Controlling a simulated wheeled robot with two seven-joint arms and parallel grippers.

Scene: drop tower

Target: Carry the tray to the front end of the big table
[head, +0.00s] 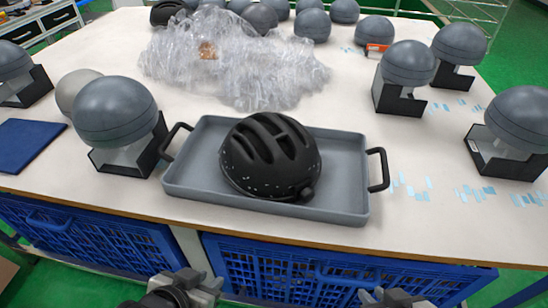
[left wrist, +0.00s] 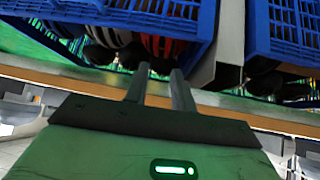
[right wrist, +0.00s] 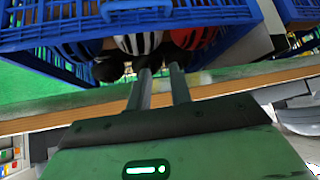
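The grey tray (head: 345,205) lies flat on the big table (head: 420,228), close to its near edge. It has a black loop handle at its left end (head: 166,141) and its right end (head: 383,170). A black helmet (head: 268,157) sits in it. My left gripper (head: 198,284) is below and in front of the table edge, apart from the tray. Its fingers (left wrist: 159,72) show a gap with nothing between them. My right gripper (head: 394,297) is likewise low in front, partly cut off. Its fingers (right wrist: 160,70) also stand apart and empty.
Blue crates (head: 85,228) stand under the table; helmets show inside in the wrist views. Grey domes on black stands flank the tray, at left (head: 115,110) and right (head: 408,62). Clear plastic wrap (head: 235,60) lies behind it. A blue pad (head: 25,143) lies far left.

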